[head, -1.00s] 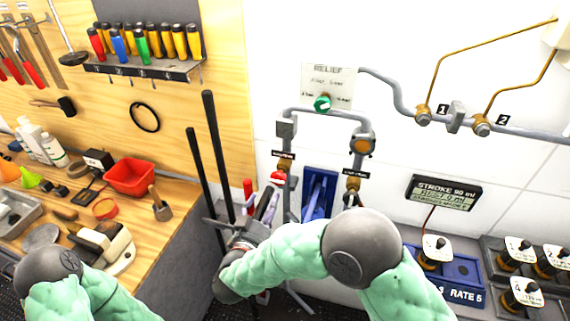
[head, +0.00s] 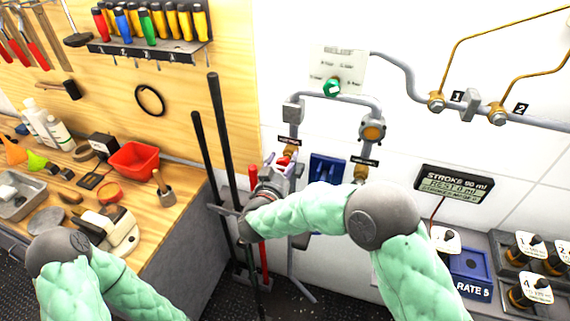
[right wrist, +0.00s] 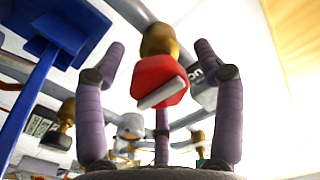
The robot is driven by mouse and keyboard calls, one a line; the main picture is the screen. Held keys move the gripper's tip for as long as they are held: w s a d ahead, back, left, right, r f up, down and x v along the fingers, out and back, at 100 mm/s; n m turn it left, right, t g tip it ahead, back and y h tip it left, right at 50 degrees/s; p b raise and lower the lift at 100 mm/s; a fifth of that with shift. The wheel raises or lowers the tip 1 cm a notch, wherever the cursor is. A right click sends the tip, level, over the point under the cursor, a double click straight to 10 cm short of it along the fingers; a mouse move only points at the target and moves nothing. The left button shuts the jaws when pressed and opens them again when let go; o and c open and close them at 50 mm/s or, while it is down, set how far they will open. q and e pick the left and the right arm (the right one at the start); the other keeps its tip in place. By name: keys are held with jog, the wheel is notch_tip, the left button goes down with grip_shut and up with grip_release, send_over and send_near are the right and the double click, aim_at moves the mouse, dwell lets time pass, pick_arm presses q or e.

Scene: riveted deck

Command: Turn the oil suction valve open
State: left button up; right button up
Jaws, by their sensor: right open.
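The suction valve has a red handle with a pale bar across it (right wrist: 158,82) on a brass body (right wrist: 158,40). In the head view the red handle (head: 284,161) sits on the left pipe leg below a small black label, largely hidden by my gripper. My right gripper (head: 286,167) is at the valve.
A green relief knob (head: 332,87) is above on the pipe loop. A second brass valve (head: 361,174) is on the right leg, beside a blue pump part (head: 326,169). Dark upright bars (head: 222,140) stand close left. A stroke display (head: 454,184) hangs at right.

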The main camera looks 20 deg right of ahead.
jog(key=shift+r, duration=0.1)
jog(key=c, duration=1.2)
jog(key=shift+o, duration=0.2)
